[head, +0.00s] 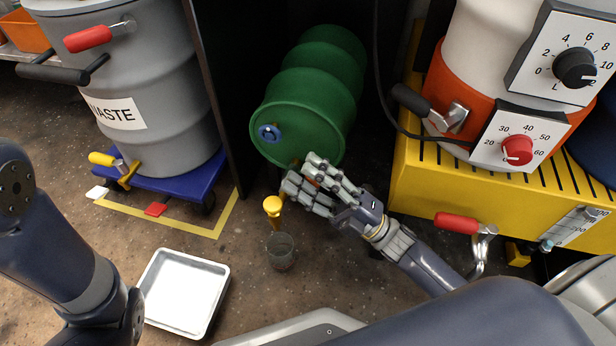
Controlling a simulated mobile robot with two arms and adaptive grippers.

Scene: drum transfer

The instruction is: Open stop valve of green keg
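The green keg (322,85) lies on its side at the back, its round end towards me. A blue cap (269,132) sits on that end. A yellow tap piece (273,206) shows below the keg, above a small clear cup (281,252) on the floor. My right gripper (301,173) is at the keg's lower front edge, fingers pointing left. Its fingers are apart, with a small orange-red bit showing between them. They hide most of the valve area, and I cannot tell whether they touch it. My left arm shows at lower left, its gripper outside the picture.
A grey waste drum (165,75) stands on a blue dolly (180,180) at left. A white tray (184,292) lies on the floor. A yellow stand (430,180) carries a white and orange vessel with dials at right. A red-handled valve (457,222) is near my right forearm.

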